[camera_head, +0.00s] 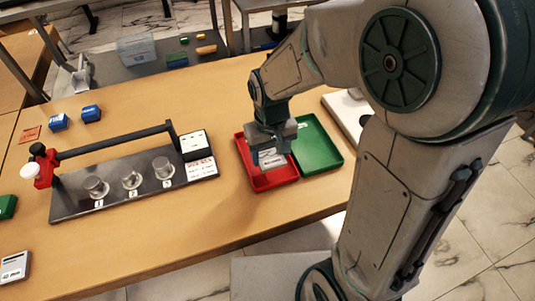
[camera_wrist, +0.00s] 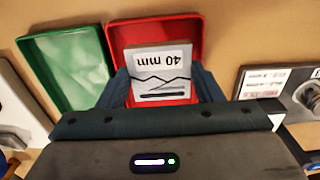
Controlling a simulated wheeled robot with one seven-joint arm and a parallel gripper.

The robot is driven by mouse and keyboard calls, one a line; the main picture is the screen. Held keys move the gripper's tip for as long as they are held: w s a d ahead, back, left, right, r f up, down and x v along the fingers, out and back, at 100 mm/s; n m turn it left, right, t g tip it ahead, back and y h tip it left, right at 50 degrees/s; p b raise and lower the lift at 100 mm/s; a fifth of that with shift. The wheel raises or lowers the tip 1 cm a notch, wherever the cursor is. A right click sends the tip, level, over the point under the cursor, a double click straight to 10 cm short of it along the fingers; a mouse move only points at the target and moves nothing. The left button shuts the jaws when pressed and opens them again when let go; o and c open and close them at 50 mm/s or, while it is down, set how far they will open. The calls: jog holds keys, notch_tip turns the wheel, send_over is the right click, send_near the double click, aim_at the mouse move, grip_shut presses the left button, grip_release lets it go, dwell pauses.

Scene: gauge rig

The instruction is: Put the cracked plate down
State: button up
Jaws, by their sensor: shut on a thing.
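The cracked plate (camera_wrist: 158,75) is a light grey piece with a "40 mm" label and a jagged dark crack line across its face. My gripper (camera_wrist: 160,84) is shut on it, one dark finger on each side in the wrist view. In the head view the plate (camera_head: 271,158) hangs below my gripper (camera_head: 271,149), over the red tray (camera_head: 243,158). The red tray (camera_wrist: 193,27) also lies behind the plate in the wrist view. I cannot tell whether the plate touches the tray floor.
A green tray (camera_head: 322,150) adjoins the red tray on the right. A black gauge rig (camera_head: 120,200) with three metal cylinders and a long bar stands left. Blue blocks (camera_head: 91,113) and another labelled plate (camera_head: 14,268) lie further left. A white device (camera_head: 346,112) stands right.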

aim_at(269, 158)
jog(key=shift+w+a+f, duration=0.1)
jog(key=shift+w+f, duration=0.25)
jog(key=shift+w, duration=0.25)
jog(key=shift+w+f, duration=0.35)
jog(key=shift+w, duration=0.25)
jog(key=shift+f, duration=2)
jog(key=shift+b, duration=0.35)
jog(key=shift+f, duration=0.25)
jog(key=o, duration=1.1)
jog(key=shift+r, duration=0.1)
jog(key=shift+c, duration=0.2)
jog(key=shift+r, duration=0.1)
